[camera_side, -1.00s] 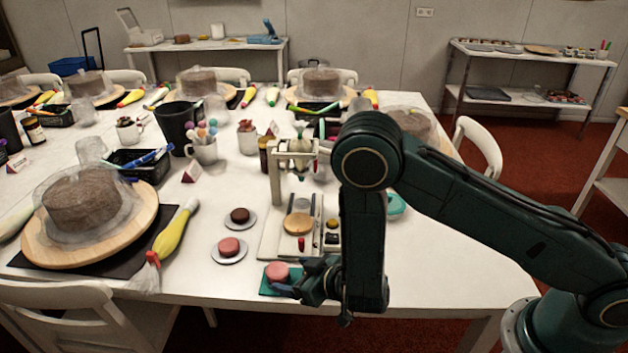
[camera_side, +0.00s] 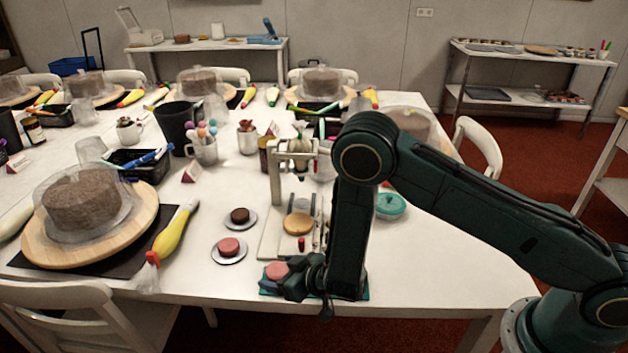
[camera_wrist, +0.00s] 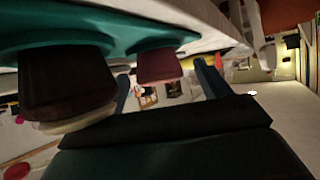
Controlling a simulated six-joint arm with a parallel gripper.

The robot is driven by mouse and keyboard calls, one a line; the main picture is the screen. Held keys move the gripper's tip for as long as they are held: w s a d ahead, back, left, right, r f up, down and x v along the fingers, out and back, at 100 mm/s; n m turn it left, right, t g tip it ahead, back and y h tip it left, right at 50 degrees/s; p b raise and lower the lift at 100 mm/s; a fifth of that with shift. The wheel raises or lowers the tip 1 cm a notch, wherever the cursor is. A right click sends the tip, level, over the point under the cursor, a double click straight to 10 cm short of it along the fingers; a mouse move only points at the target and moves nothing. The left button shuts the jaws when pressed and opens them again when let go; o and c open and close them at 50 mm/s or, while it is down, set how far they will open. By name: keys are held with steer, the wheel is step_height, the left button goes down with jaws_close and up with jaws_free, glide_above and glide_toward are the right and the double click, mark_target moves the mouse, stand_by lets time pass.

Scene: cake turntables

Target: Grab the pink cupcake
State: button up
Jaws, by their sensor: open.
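A pink cupcake (camera_side: 276,270) sits on a teal board (camera_side: 263,285) at the table's front edge. My gripper (camera_side: 290,281) is low beside it, on its right in the side view, and partly covers it. The wrist view appears upside down. There the pink cupcake (camera_wrist: 158,66) shows between the two spread fingers of my gripper (camera_wrist: 162,74), beneath the teal board (camera_wrist: 185,38). I cannot tell whether a finger touches it. A dark brown cupcake (camera_wrist: 65,80) is close on the left in the wrist view; my arm hides it in the side view.
Another pink cake (camera_side: 229,246) and a brown cake (camera_side: 240,215) sit on small saucers to the left. A white stand (camera_side: 276,185) with a tan disc (camera_side: 298,223) is behind my gripper. A yellow piping bag (camera_side: 172,237) lies farther left.

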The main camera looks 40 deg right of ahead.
mark_target(281, 272)
steer(key=shift+w, duration=0.1)
steer(key=shift+c, duration=0.3)
steer(key=c, duration=1)
steer(key=shift+r, duration=0.15)
step_height(281, 272, up, 20)
steer(key=shift+f, duration=0.15)
stand_by(0.5)
stand_by(0.5)
